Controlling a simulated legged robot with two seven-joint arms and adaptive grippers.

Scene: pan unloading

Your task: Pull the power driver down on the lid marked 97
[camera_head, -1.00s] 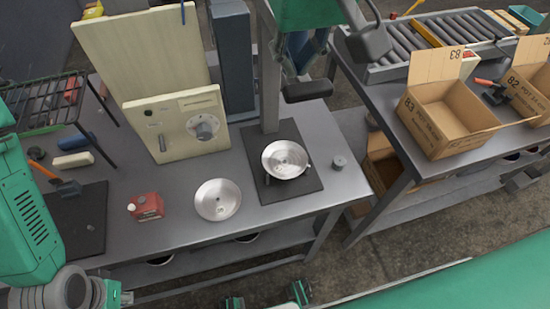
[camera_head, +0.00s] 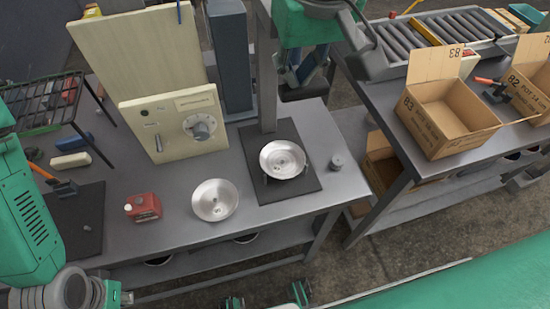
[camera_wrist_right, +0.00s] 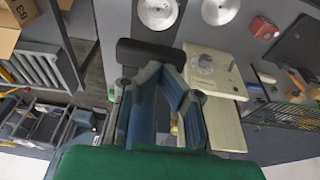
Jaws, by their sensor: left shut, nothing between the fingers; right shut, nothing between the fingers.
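Two round metal dishes with a small mark or knob in the middle show in the head view. One (camera_head: 283,158) sits on a dark mat below a grey upright column (camera_head: 268,85); the other (camera_head: 215,200) lies on the bench to its left. I cannot read a 97 on either. They also show at the top of the right wrist view (camera_wrist_right: 158,12). A black bar (camera_head: 303,93), perhaps the power driver's handle, sits right of the column; it also shows in the wrist view (camera_wrist_right: 150,52). My right gripper (camera_head: 301,76) is shut and empty just above it; contact is unclear.
A cream panel with a dial (camera_head: 175,125) stands left of the column. Open cardboard boxes (camera_head: 440,115) and a roller conveyor (camera_head: 440,45) are on the right bench.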

